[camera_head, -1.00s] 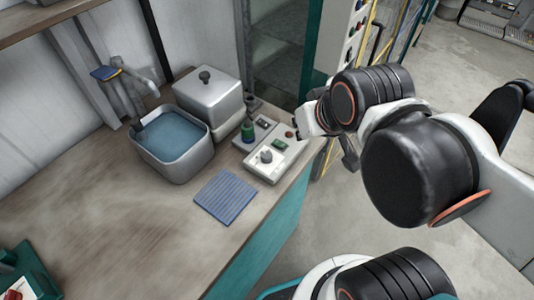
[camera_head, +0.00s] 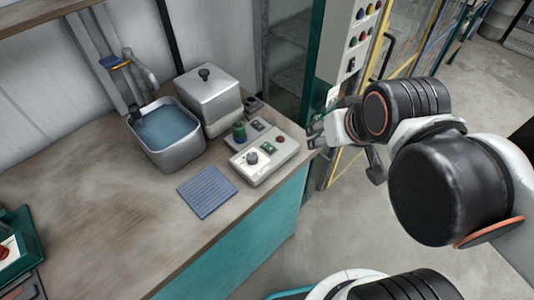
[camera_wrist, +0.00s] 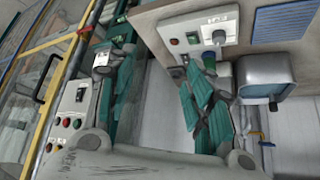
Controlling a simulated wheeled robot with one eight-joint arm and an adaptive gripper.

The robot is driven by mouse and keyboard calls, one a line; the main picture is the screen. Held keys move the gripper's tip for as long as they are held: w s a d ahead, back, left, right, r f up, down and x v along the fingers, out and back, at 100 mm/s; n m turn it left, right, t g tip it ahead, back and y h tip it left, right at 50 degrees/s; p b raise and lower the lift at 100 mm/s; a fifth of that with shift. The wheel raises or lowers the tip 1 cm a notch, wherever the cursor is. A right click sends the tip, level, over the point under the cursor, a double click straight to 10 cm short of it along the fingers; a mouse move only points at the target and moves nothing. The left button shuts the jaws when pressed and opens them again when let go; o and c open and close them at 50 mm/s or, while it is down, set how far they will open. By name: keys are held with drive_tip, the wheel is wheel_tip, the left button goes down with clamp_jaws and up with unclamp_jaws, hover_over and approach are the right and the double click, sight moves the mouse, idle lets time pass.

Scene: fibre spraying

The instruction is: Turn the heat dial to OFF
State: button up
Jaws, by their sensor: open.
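The heat dial is likely the pale round knob (camera_head: 252,158) on a white control box (camera_head: 270,170) near the right edge of the bench. The box also carries a red button and small labels that I cannot read. In the wrist view the knob (camera_wrist: 219,37) shows near the top, on the box (camera_wrist: 203,36). My gripper (camera_head: 318,130) is just right of the box, beyond the bench edge, partly hidden by my own wrist. It is open and empty, apart from the dial.
A water-filled metal basin (camera_head: 192,157) and a lidded metal box (camera_head: 207,90) stand behind. A blue ribbed pad (camera_head: 206,191) lies in front. A panel with coloured buttons (camera_head: 355,45) rises at the back right.

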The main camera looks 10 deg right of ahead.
drive_tip(key=w+a, duration=0.1)
drive_tip(key=a, duration=0.1)
drive_tip(key=m+g+p, duration=0.5)
drive_tip(key=m+g, duration=0.2)
drive_tip(key=m, duration=0.3)
hover_over(252, 156)
wheel_tip(252, 156, down, 6)
wheel_tip(252, 156, down, 14)
drive_tip(key=b, duration=0.9)
drive_tip(key=shift+r, duration=0.25)
drive_tip(key=shift+d, duration=0.1)
drive_tip(key=c, duration=1.1)
